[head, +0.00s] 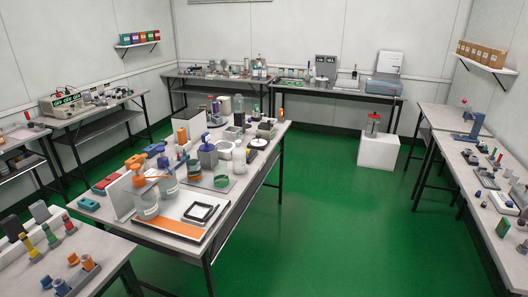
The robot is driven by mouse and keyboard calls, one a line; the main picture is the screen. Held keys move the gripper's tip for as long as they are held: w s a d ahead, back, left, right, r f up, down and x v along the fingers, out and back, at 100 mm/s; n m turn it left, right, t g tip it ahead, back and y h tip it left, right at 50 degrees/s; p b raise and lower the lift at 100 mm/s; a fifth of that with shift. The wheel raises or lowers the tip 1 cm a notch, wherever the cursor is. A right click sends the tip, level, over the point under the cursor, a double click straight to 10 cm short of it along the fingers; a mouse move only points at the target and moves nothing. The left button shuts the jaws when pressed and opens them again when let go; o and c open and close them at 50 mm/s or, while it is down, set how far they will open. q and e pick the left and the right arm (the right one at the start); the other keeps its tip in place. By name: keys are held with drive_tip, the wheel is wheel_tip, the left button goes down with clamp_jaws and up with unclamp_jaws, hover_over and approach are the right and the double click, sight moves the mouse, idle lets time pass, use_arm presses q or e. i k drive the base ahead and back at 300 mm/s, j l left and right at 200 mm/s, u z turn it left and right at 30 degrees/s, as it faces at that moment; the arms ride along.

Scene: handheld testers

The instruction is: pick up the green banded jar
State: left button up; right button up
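A small clear jar with a green band (221,181) stands on the grey mat in the middle of the centre table (222,215). Another clear bottle (240,160) stands just behind it to the right. A grey block-like device with a blue top (207,153) stands behind it to the left. The jar's front looks unobstructed, but its details are too small to tell. Neither of my grippers is in view.
Pump bottles with orange (143,195) and blue (167,180) tops crowd the table's left part. A tray with an orange strip and black frame (187,217) lies in front. Green floor (320,220) is free to the table's right. A white cube (378,152) stands on it.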

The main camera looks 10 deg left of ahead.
sight(220, 167)
drive_tip(key=i+z, duration=0.25)
drive_tip(key=i, duration=0.95)
drive_tip(key=i+u, duration=0.45)
drive_tip(key=i+l+u, duration=0.2)
drive_tip(key=u, duration=0.2)
drive_tip(key=i+u, duration=0.15)
drive_tip(key=u, duration=0.25)
drive_tip(key=i+u, duration=0.15)
drive_tip(key=u, duration=0.3)
drive_tip(key=i+l+u, duration=0.15)
drive_tip(key=u, duration=0.25)
drive_tip(key=i+l+u, duration=0.1)
drive_tip(key=u, duration=0.35)
drive_tip(key=i+l+u, duration=0.1)
drive_tip(key=l+u, duration=0.15)
drive_tip(key=u, duration=0.15)
drive_tip(key=i+l+u, duration=0.1)
drive_tip(key=u, duration=0.15)
drive_tip(key=i+l+u, duration=0.1)
drive_tip(key=u, duration=0.2)
drive_tip(key=l, duration=0.1)
